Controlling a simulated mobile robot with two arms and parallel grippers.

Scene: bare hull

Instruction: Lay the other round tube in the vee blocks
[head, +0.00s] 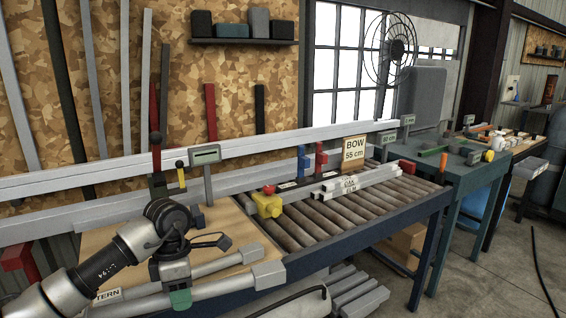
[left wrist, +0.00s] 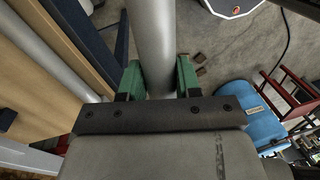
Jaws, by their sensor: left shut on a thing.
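My left gripper (head: 180,298) has green fingertips and is shut on a grey round tube (head: 225,287). In the left wrist view this held tube (left wrist: 152,40) runs between the green fingers, with floor below it, beyond the bench's dark edge. A square grey block (head: 268,274) shows at its right end in the head view. A second round tube (head: 217,264) lies on the wooden bench top behind it; a tube also shows on the wood in the left wrist view (left wrist: 38,45). I cannot make out the vee blocks for certain. My right gripper is not in view.
A roller bench (head: 330,215) continues to the right, with a yellow block (head: 268,204), pale bars (head: 370,182) and a BOW 55 cm sign (head: 354,149). A grey post with a display (head: 206,156) stands behind my arm. Grey bars (head: 350,290) lie low in front.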

